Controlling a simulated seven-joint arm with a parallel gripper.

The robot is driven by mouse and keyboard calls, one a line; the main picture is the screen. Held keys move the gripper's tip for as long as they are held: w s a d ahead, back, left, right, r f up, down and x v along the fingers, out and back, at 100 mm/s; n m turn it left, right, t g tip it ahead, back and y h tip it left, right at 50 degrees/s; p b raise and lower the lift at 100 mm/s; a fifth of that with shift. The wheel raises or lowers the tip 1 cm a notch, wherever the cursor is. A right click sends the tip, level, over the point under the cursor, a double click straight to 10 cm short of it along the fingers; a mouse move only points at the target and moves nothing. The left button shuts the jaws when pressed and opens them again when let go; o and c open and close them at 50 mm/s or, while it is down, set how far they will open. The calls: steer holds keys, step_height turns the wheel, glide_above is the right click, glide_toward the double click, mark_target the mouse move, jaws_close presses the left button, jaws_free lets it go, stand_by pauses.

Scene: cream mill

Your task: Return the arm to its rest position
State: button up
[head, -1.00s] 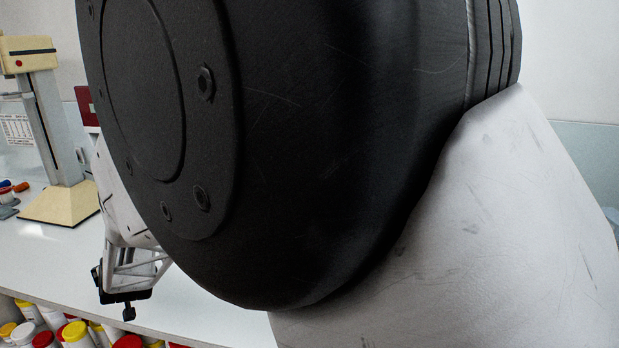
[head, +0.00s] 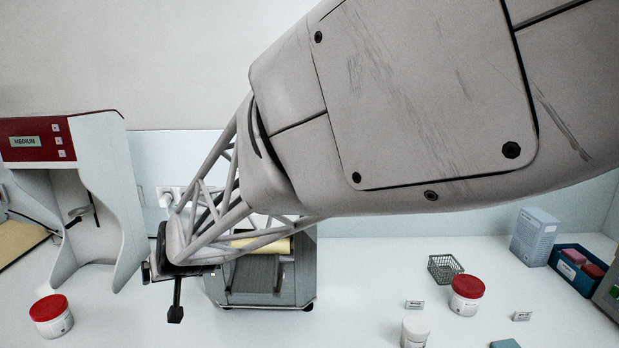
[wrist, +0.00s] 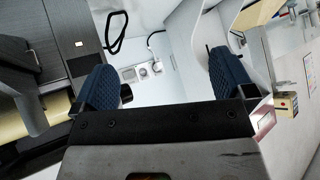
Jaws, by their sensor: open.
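My gripper (head: 172,285) hangs at the end of my pale arm, which crosses the head view from the upper right. It is above the white counter (head: 370,260), between the red-and-white machine (head: 130,190) and the grey machine (head: 295,285). In the wrist view my gripper (wrist: 162,88) shows two blue textured fingertips wide apart, with nothing between them. The fingertips are mostly hidden in the head view. My arm covers part of the grey machine.
A red-lidded jar (head: 52,316) stands front left. Another red-lidded jar (head: 467,296), a white jar (head: 415,332) and a wire basket (head: 445,268) stand right of centre. A pale blue box (head: 534,237) and blue tray (head: 572,274) are farther right. Some counter between them is clear.

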steer(key=s+d+r+m+g+h, duration=0.1)
steer(key=s+d+r, duration=0.1)
steer(key=d, duration=0.9)
steer(key=s+d+r+m+h, duration=0.2)
steer(key=d, duration=0.8)
steer(key=s+d+m+g+h, duration=0.1)
steer(key=s+d+h, duration=0.1)
steer(key=s+d, duration=0.8)
steer(key=s+d+f+m+g+h, duration=0.1)
steer(key=s+d+m+g, duration=0.1)
steer(key=s+d, duration=0.8)
steer(key=d, duration=0.8)
steer(key=shift+f+h, duration=0.25)
steer(key=shift+h, duration=0.15)
